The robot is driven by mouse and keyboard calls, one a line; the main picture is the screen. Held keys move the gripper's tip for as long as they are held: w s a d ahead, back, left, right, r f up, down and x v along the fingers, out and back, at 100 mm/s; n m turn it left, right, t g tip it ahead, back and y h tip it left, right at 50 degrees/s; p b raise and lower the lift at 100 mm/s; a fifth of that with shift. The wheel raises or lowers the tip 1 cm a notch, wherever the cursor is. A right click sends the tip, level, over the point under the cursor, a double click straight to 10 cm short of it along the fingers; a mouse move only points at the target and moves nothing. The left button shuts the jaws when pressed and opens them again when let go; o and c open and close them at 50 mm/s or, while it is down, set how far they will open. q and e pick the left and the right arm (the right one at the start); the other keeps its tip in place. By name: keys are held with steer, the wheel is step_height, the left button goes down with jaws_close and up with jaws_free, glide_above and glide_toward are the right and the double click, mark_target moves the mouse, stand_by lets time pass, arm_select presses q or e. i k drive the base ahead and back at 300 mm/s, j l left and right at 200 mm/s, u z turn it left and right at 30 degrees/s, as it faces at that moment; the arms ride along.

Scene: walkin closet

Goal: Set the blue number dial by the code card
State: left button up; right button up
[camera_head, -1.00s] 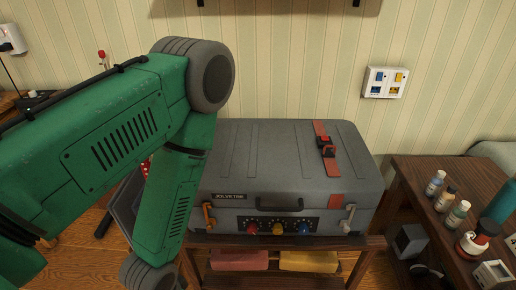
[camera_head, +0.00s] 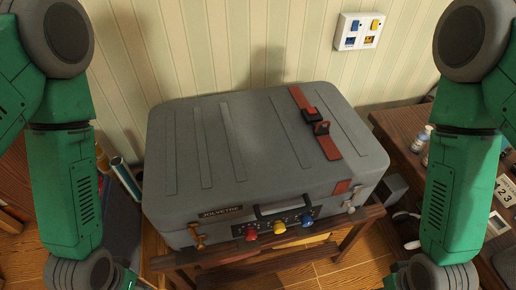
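The blue number dial (camera_head: 307,220) is on the front of a grey suitcase (camera_head: 240,140), right of a yellow dial (camera_head: 279,227) and a red dial (camera_head: 251,233). Its setting is too small to read. My two green arms hang at the left and right of the suitcase. Their grippers are below the picture, and nothing of mine touches the dials.
The suitcase lies closed on a wooden stand (camera_head: 345,240), with a red strap (camera_head: 318,125) across its lid. An orange latch (camera_head: 197,236) and a pale latch (camera_head: 350,207) flank the dials. Bottles (camera_head: 421,138) stand on the right table. A switch panel (camera_head: 359,31) is on the wall.

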mark_target(306, 220)
steer(key=k+l+z, duration=0.2)
steer(key=k+l, duration=0.15)
steer(key=l, duration=0.3)
steer(key=k+l+z, duration=0.15)
steer(key=l, duration=0.2)
steer(key=k+l+z, duration=0.1)
steer(key=l, duration=0.3)
steer(key=k+l+z, duration=0.1)
steer(key=l, duration=0.25)
steer(key=k, duration=0.1)
